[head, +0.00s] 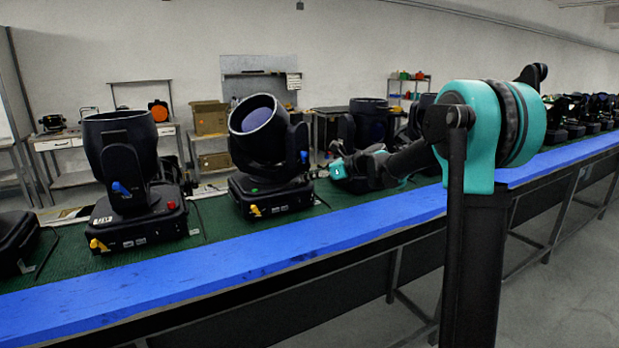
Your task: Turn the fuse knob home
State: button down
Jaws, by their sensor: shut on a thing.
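The third par can (369,112) from the left, a dark stage light, stands on the bench partly behind my arm. My arm reaches left and away to its base. My gripper (338,172) is small and far off there, at the low front of that light. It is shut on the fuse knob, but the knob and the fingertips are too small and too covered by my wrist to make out. How far the knob is turned cannot be seen.
Two more lights stand to the left: one upright (122,150), one tilted (257,117), each with a yellow knob low in front. A blue strip (225,258) edges the green bench top (218,225). More lights line the far right. Shelves and boxes stand behind.

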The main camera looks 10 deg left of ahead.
jog(key=n+g, duration=0.2)
jog(key=w+n+g+y, duration=0.1)
jog(key=n+g, duration=0.1)
jog(key=g, duration=0.1)
jog(key=shift+d, duration=0.1)
jog(key=shift+w+n+g+h, duration=0.2)
jog(key=shift+n+g+h, duration=0.1)
jog(key=shift+n+g, duration=1.85)
jog(key=shift+g, duration=0.25)
jog(key=c, duration=1.4)
grip_release()
jog(key=v, duration=1.2)
